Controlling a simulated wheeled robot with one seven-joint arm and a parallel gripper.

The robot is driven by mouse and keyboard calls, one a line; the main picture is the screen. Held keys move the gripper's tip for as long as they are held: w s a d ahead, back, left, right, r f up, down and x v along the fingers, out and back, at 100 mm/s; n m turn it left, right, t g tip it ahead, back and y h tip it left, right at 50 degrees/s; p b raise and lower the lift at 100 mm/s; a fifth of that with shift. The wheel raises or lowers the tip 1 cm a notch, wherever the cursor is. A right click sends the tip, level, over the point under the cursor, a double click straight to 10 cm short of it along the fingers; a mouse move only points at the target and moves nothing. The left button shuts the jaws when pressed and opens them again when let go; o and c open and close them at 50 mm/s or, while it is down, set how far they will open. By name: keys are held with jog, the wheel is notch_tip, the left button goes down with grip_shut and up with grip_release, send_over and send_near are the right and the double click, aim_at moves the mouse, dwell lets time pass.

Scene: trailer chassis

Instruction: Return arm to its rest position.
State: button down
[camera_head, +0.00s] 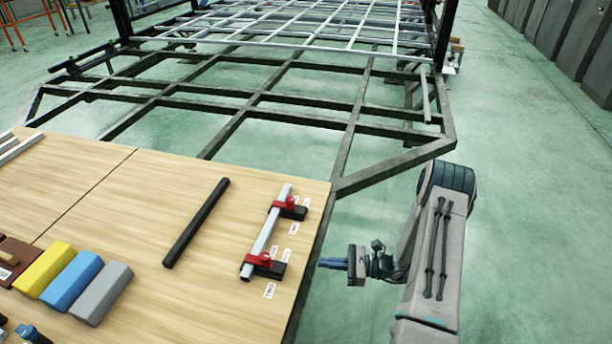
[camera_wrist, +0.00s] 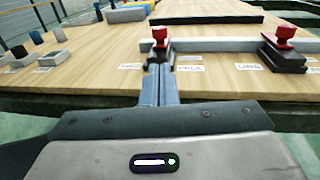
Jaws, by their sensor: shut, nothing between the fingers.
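My gripper (camera_head: 333,264) hangs beside the right edge of the wooden table in the head view, at the end of my folded grey arm, with its fingers pointing left toward the table. In the wrist view my gripper (camera_wrist: 160,84) shows its two fingers side by side, shut with nothing between them. Beyond the fingertips lie the red-topped black clamps (camera_wrist: 160,45) on the table. My arm is apart from the trailer frame, with floor showing between them.
The wooden table (camera_head: 130,200) carries a light bar (camera_head: 266,232) on the clamps, a black bar (camera_head: 196,222), and yellow, blue and grey blocks (camera_head: 102,293). The dark trailer chassis (camera_head: 400,152) stands beyond. Green floor at right is clear up to grey cabinets (camera_head: 560,40).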

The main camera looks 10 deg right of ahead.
jog(key=shift+r, duration=0.1)
jog(key=s+a+r+n+g+h+p, duration=0.1)
jog(key=s+r+n+g+h+p, duration=0.2)
jog(key=r, duration=0.6)
jog(key=s+a+r+n+g+h+p, duration=0.2)
jog(key=r+n+p, duration=0.2)
jog(key=r, duration=0.5)
jog(key=s+a+r+n+g+h+p, duration=0.1)
jog(key=s+r+n+g+h+p, duration=0.2)
jog(key=r, duration=0.6)
jog(key=s+d+r+n+t+h+p, duration=0.1)
jog(key=s+r+n+t+h+p, duration=0.1)
jog(key=r, duration=0.6)
jog(key=s+d+r+n+t+h+p, duration=0.1)
jog(key=s+r+n+h+p, duration=0.3)
jog(key=r, duration=0.5)
jog(key=s+d+r+n+t+h+p, duration=0.2)
jog(key=r+p, duration=0.4)
jog(key=r, duration=0.3)
jog(key=s+n+t+h, duration=0.1)
jog(key=s+n, duration=0.1)
jog(key=shift+s+r+n+p, duration=0.25)
jog(key=shift+s+n+p, duration=0.05)
jog(key=shift+n+p, duration=0.1)
jog(key=shift+d, duration=0.1)
